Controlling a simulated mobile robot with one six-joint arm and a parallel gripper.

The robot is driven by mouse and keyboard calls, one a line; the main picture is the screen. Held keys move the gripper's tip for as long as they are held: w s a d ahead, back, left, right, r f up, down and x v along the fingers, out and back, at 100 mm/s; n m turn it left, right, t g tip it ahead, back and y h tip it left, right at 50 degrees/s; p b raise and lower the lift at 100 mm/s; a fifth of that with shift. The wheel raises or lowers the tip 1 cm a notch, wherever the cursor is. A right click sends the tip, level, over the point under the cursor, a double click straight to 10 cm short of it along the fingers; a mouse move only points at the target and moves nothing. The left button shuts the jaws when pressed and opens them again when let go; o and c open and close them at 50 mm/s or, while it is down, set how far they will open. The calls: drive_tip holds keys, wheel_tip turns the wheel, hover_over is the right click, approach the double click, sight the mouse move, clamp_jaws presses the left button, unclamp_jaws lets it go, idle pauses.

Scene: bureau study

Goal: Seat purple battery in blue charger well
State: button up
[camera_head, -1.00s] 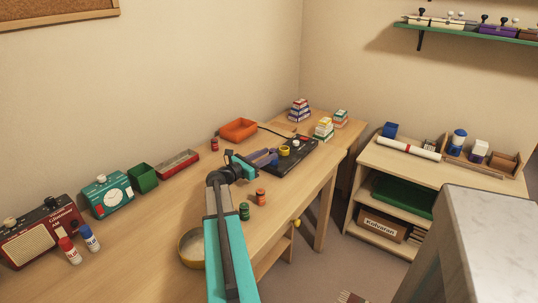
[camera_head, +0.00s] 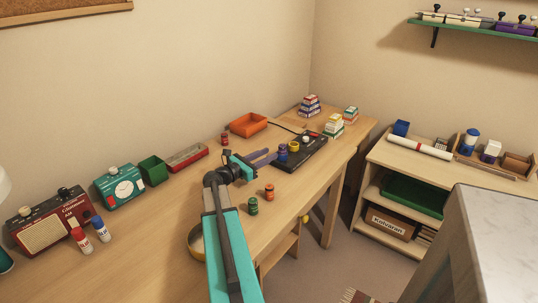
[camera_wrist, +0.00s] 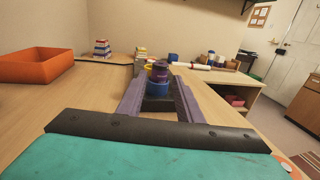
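The purple battery (camera_wrist: 160,71) stands upright in the blue charger well (camera_wrist: 157,88) at the near end of the dark charger (camera_head: 313,152). In the head view the battery and blue well (camera_head: 282,153) look like one small dark blue-purple cylinder. How deep the battery sits cannot be told. My gripper (camera_head: 268,157) is open, its purple fingers apart and pointing along the desk at the charger. In the wrist view the fingers lie left and right of the well with clear gaps, and nothing is held.
A yellow well (camera_head: 293,147) lies just beyond the blue one. Green (camera_head: 253,206) and orange (camera_head: 269,192) batteries stand on the desk near my arm. A red battery (camera_head: 225,139) and an orange tray (camera_head: 247,125) are at the back. Stacked boxes (camera_head: 333,126) stand beyond the charger.

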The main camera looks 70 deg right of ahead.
drive_tip(key=shift+v, duration=1.2)
